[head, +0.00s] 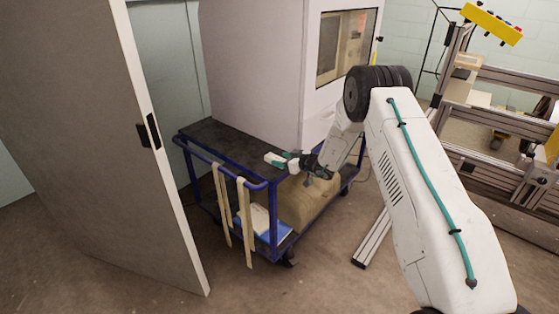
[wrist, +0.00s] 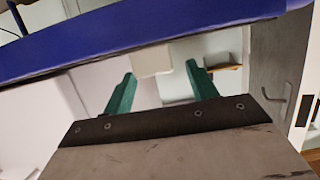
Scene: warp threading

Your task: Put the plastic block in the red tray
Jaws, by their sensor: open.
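A small whitish block (head: 273,158), which looks like the plastic block, shows at the near edge of the dark cart top in the head view. My gripper (head: 284,160) is at the block, above the cart's near right corner. In the wrist view the teal fingers of my gripper (wrist: 160,69) are spread apart. The pale block (wrist: 152,63) shows between their tips, its upper part cut off by a blue bar. I cannot tell whether either finger touches it. I see no red tray in either view.
The blue-framed cart (head: 207,129) has a rail close to my gripper; a blue bar (wrist: 150,35) crosses the wrist view. Beige straps (head: 247,222) hang from it. A large white cabinet (head: 255,70) stands behind, an open door (head: 90,130) left, an aluminium frame (head: 500,165) right.

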